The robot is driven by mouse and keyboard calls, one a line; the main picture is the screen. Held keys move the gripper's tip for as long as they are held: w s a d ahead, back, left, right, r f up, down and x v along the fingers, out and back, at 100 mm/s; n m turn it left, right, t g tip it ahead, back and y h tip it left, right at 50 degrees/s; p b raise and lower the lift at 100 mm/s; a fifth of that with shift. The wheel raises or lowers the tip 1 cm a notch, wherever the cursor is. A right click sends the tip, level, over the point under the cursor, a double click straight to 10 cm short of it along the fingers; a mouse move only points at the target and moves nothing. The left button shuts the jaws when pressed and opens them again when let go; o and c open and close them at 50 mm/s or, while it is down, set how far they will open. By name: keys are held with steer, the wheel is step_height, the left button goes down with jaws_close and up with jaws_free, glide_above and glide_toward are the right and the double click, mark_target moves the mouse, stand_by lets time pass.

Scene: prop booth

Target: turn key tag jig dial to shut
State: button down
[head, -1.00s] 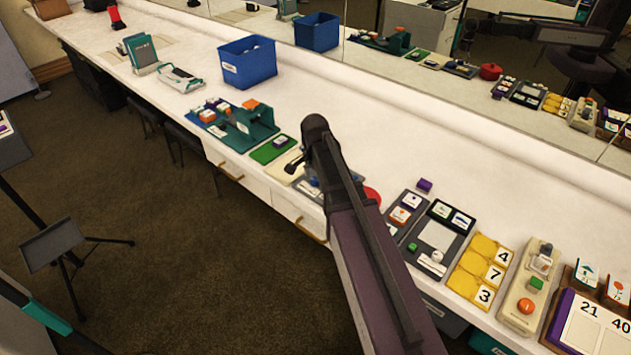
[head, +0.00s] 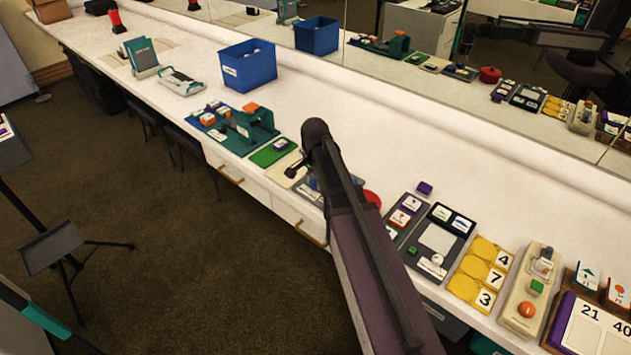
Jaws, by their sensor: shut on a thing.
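My arm reaches over the counter, and its dark rounded end hides what lies directly beneath and behind it. A grey tray (head: 311,194) with blue parts is partly hidden by the arm. I cannot pick out the key tag jig's dial or read its setting.
A green mat (head: 265,157), a teal fixture (head: 262,121) and a blue bin (head: 234,75) stand to the left. A red round thing (head: 373,197) peeks out right of the arm. Grey trays, yellow number tiles (head: 464,287) and a cream button box (head: 520,309) line the right. A mirror backs the counter.

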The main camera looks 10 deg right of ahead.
steer(key=shift+n, duration=0.3)
steer(key=n, duration=0.9)
steer(key=shift+n, duration=0.4)
steer(key=n, duration=0.9)
steer(key=shift+c, duration=1.5)
jaws_free()
